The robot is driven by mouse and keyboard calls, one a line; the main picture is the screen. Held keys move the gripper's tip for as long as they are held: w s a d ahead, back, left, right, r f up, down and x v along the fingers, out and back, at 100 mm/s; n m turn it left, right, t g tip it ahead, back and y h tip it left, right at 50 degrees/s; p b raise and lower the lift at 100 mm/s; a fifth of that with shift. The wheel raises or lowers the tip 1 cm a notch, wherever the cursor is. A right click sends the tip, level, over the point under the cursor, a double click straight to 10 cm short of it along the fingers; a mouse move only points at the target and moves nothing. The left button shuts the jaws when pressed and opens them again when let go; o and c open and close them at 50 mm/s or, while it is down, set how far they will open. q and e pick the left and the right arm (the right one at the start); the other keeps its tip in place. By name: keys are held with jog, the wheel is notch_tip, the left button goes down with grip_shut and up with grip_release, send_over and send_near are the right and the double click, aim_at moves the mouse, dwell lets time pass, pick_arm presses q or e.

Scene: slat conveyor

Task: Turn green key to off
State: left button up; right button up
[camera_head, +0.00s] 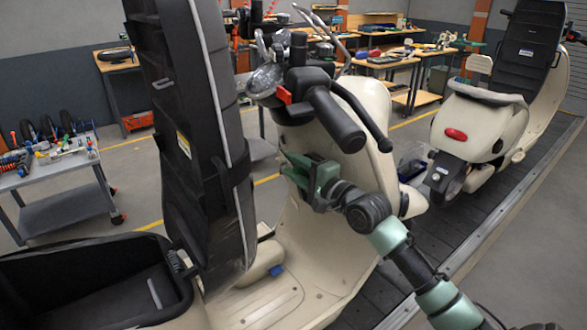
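A cream scooter (285,285) stands close in front of me, with its black seat raised upright (185,120). Its black handlebar grip (335,120) and a red switch (284,95) show at the top. My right gripper (291,168), with green fingers, is at the inner side of the scooter's front panel, below the handlebar. I cannot tell whether its fingers are apart or closed on something. I cannot make out the green key; the gripper may be hiding it. My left gripper is not in view.
A second cream scooter (480,125) stands further along the dark slat conveyor (480,205). A grey cart (60,168) with tools and wheels stands at the left. Workbenches (385,65) line the back. The scooter's open under-seat bin (90,285) is at lower left.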

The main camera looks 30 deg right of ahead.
aim_at(304, 173)
jog(key=shift+s, duration=0.1)
jog(key=shift+s+d+f, duration=0.1)
jog(key=shift+s, duration=0.15)
jog(key=s+b, duration=0.1)
jog(key=s, duration=0.3)
jog(key=s+d+b, duration=0.1)
jog(key=s, duration=0.2)
jog(key=shift+b, duration=0.3)
jog(key=shift+s, duration=0.1)
jog(key=shift+s+d, duration=0.2)
jog(key=shift+s, duration=1.3)
jog(key=shift+s+d, duration=0.2)
jog(key=shift+s, duration=1.25)
